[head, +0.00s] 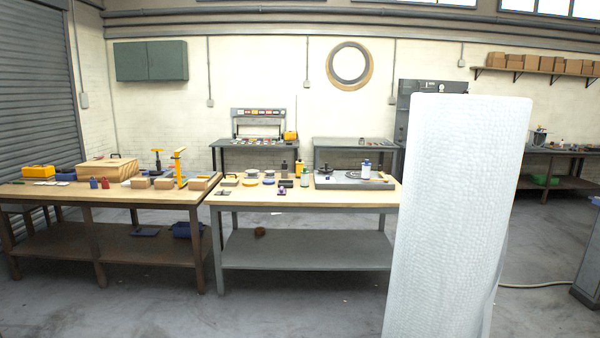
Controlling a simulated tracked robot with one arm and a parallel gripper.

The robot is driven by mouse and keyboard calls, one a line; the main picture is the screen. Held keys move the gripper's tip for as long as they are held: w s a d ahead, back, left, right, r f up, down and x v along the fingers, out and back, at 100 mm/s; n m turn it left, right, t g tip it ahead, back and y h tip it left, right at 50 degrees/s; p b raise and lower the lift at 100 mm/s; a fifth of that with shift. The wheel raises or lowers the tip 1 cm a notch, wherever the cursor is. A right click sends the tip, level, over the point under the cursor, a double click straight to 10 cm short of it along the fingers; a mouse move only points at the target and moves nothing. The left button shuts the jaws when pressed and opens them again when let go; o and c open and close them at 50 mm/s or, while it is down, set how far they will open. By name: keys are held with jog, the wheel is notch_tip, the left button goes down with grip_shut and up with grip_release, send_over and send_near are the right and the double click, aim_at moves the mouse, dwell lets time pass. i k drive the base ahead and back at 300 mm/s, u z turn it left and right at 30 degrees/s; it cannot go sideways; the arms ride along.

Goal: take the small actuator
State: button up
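I cannot surely pick out the small actuator; the parts on the benches are far off and small. The right wooden-topped bench (340,201) holds several small parts. Among them are a dark block (287,183), a small purple-and-white piece (281,191), a pale green-grey cylinder (305,178) and a white-and-blue bottle (366,168). A grey plate (345,184) lies at its right end. My gripper is not in view.
The left bench (100,194) holds a wooden box (107,169), a yellow case (38,171) and a yellow upright tool (180,167). Grey benches stand along the back wall. Open floor (300,305) lies in front. Something close up blocks the right-middle view.

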aim_at(299, 166)
jog(key=z, duration=0.1)
jog(key=i, duration=6.6)
